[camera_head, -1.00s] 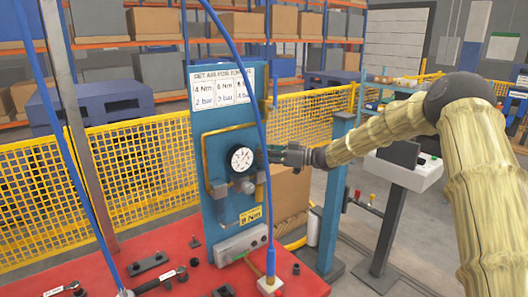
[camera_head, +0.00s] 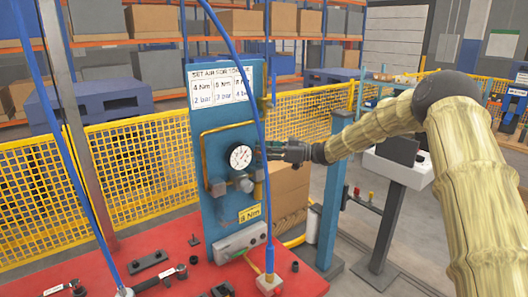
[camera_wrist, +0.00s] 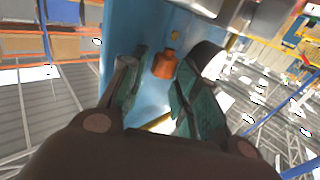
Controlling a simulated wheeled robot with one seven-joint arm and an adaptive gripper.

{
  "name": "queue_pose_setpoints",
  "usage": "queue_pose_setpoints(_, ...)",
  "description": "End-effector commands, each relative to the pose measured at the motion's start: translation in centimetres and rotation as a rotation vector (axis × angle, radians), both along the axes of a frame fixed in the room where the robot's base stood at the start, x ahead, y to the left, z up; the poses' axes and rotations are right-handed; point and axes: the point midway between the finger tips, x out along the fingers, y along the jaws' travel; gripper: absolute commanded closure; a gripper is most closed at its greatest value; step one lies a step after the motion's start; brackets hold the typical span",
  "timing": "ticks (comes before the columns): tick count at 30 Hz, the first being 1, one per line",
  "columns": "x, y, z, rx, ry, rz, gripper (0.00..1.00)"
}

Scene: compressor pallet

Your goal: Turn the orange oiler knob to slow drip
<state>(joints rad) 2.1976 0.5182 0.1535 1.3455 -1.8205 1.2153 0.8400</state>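The orange oiler knob (camera_wrist: 165,64) shows in the wrist view, just beyond and between my fingertips, against the blue panel. My gripper (camera_wrist: 155,75) is open, with a green-lined finger on each side of the knob's line; I cannot tell whether either finger touches it. In the head view my gripper (camera_head: 268,150) is at the right edge of the blue panel (camera_head: 225,135), beside the white pressure gauge (camera_head: 240,157). The orange knob is hidden in the head view.
A blue hose (camera_head: 266,200) hangs in front of the panel, close to my gripper. Tools lie on the red bench (camera_head: 200,278). A blue post (camera_head: 333,200) and cardboard boxes (camera_head: 290,200) stand right of the panel, below my arm.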

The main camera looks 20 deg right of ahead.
Motion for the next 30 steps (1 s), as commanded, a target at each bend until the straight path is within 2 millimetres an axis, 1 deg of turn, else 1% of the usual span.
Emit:
queue_pose_setpoints(5, -0.1, -0.1, -0.1, 0.0, 0.001, 0.001, 0.69)
queue_pose_setpoints(8, -0.4, -0.8, -0.1, -0.001, 0.002, 0.0, 0.69)
queue_pose_setpoints(11, -0.9, -2.0, -0.1, 0.0, 0.001, 0.0, 0.69)
queue_pose_setpoints(21, -3.5, -7.6, -0.2, 0.0, 0.001, -0.001, 0.69)
queue_pose_setpoints(25, -4.3, -9.3, -0.1, 0.0, 0.001, -0.001, 0.69)
queue_pose_setpoints(30, -4.9, -10.7, -0.1, 0.001, 0.0, -0.001, 0.69)
